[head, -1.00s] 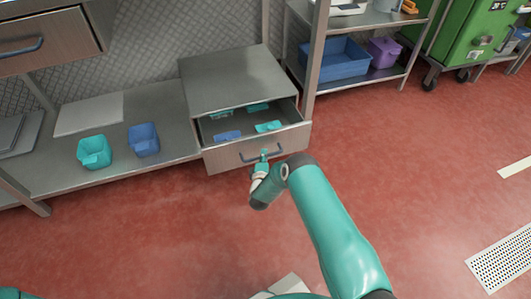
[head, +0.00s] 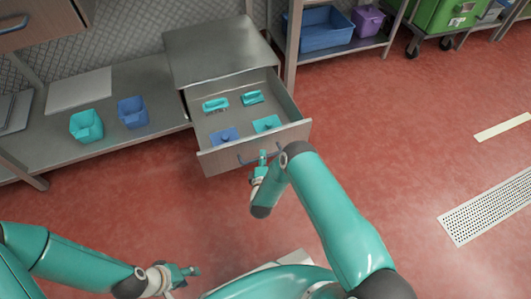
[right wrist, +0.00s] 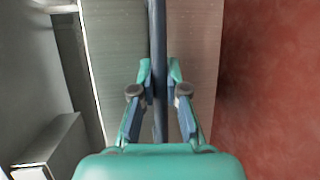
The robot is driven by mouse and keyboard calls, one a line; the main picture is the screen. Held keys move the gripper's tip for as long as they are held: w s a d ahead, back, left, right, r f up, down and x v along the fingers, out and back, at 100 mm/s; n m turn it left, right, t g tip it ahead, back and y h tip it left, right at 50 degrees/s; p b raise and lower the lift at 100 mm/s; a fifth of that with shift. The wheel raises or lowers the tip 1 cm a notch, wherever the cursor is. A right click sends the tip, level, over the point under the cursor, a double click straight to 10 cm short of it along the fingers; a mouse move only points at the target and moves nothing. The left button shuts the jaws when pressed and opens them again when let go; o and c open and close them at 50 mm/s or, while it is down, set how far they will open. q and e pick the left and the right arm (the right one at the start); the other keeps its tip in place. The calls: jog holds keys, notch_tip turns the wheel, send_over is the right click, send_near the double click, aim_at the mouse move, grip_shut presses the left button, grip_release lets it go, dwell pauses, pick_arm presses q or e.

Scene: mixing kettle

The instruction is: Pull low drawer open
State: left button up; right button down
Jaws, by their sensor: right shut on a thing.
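The low drawer (head: 215,161) of the metal cabinet (head: 222,50) is pulled well out, and its inside shows. Its blue bar handle (head: 243,160) is on the front panel. My right gripper (head: 263,158) is at the handle; in the right wrist view my right gripper (right wrist: 160,80) has its fingers on both sides of the handle (right wrist: 158,30) and is shut on it. My left gripper (head: 188,271) is low at the left, away from the cabinet and holding nothing visible; its finger gap is hard to make out.
In the drawer lie two teal brushes (head: 215,105) (head: 252,97), a blue item (head: 224,136) and a teal item (head: 266,124). A teal bin (head: 86,126) and a blue bin (head: 133,111) stand on the metal shelf at left. Red floor in front is clear.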

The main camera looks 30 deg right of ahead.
jog(key=shift+s+a+f, duration=0.1)
jog(key=shift+s+f, duration=0.05)
jog(key=shift+f, duration=0.1)
jog(key=c, duration=1.3)
grip_release()
jog(key=shift+o, duration=0.6)
jog(key=shift+r, duration=0.1)
jog(key=v, duration=1.1)
jog(key=shift+s+a, duration=0.2)
jog(key=shift+s, duration=0.15)
